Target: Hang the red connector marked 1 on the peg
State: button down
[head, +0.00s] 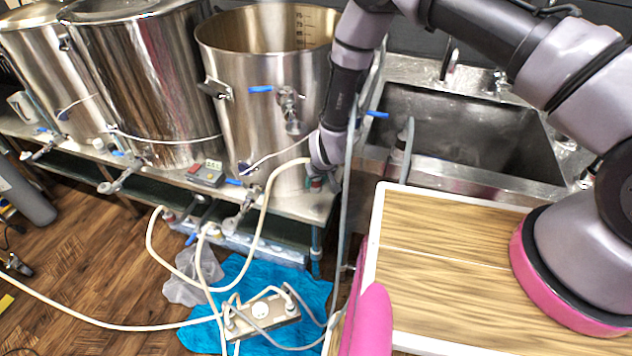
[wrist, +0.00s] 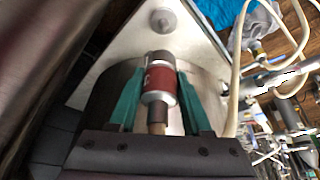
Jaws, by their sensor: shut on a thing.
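My gripper (head: 318,181) is at the right end of the steel bench, in front of the large open kettle. In the wrist view its teal fingers (wrist: 158,98) are closed on both sides of a connector with a red band (wrist: 159,80) and a grey metal body. Only a bit of the red connector (head: 316,184) shows in the head view. A mark on its band is too small to read surely. A round grey stub (wrist: 163,21), perhaps the peg, stands on the pale metal surface beyond the connector's tip, apart from it in the picture.
Another red-ended connector (head: 168,214) is at the bench front. A control box (head: 206,174) sits on the bench. A sink (head: 465,135) lies to the right.

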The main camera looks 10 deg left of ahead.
jog(key=shift+f, duration=3.4)
jog(key=shift+f, duration=1.3)
jog(key=shift+c, duration=1.3)
grip_release()
